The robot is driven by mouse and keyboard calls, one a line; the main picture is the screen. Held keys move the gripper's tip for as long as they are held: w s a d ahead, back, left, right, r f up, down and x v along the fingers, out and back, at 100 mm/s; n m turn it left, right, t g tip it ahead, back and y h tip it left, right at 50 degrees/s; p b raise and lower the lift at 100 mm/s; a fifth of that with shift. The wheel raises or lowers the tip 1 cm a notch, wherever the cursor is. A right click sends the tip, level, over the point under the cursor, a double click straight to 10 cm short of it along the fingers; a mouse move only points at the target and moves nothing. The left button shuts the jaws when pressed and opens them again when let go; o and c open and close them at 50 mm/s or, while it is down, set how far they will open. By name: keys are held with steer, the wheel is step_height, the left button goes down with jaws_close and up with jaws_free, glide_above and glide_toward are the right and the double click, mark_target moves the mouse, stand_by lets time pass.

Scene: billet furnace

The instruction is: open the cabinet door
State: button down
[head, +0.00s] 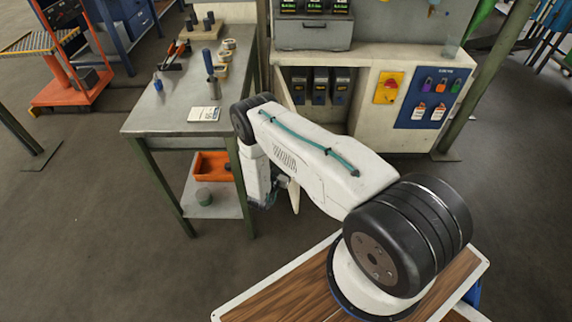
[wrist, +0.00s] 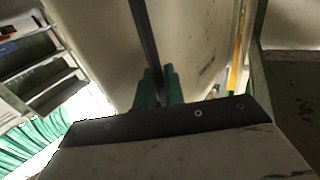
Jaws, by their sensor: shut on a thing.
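The pale cabinet (head: 364,100) stands at the back, right of the workbench. Its lower compartment is uncovered and shows several dark units (head: 320,86) inside. The cabinet door (head: 295,197) stands swung out toward me at the left of the opening, mostly hidden behind my arm. In the wrist view the door's pale panel (wrist: 205,45) fills the middle. My gripper's green fingers (wrist: 160,88) are shut on the dark bar handle (wrist: 145,35) of the door. In the head view my arm hides most of the grip.
The green-legged workbench (head: 150,122) stands close left of the door, with tools on top and an orange bin (head: 212,166) on its lower shelf. A green post (head: 485,75) stands right of the cabinet. Floor is clear before the cabinet's right side.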

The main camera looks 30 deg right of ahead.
steer(key=c, duration=1.6)
jaws_free()
steer(key=shift+v, duration=3.95)
